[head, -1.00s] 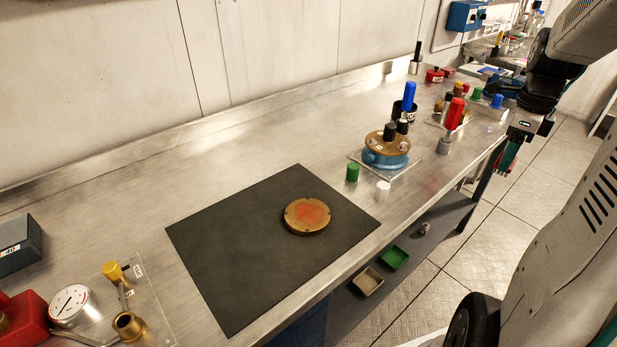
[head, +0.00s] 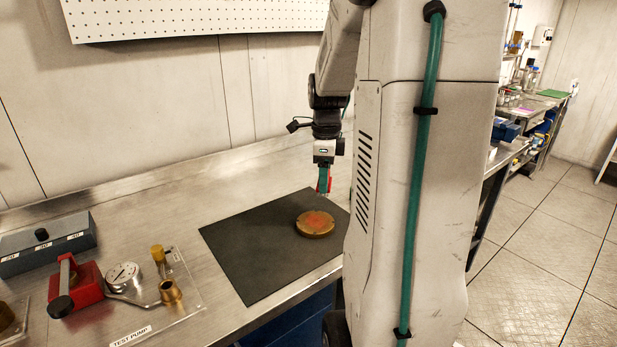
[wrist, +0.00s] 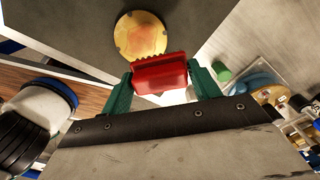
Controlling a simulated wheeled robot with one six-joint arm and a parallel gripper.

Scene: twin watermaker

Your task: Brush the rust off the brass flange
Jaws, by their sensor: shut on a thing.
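The brass flange (head: 316,223) is a round disc lying flat on the dark mat (head: 262,275). An orange-red rust patch covers the middle of its upper face. It also shows in the wrist view (wrist: 140,37), beyond the fingers. My gripper (head: 325,182) has green fingers and is above the mat's back part, just behind and above the flange, apart from it. In the wrist view my gripper (wrist: 160,72) is shut on a red ridged block (wrist: 160,76), which looks like the brush. I cannot make out its bristles.
A test pump board (head: 195,300) with a gauge (head: 123,275) and a red part (head: 75,290) stands at left, near a grey block (head: 45,243). In the wrist view, a green cap (wrist: 221,73) and a blue-based fixture (wrist: 258,82) are right of the flange. The mat around the flange is clear.

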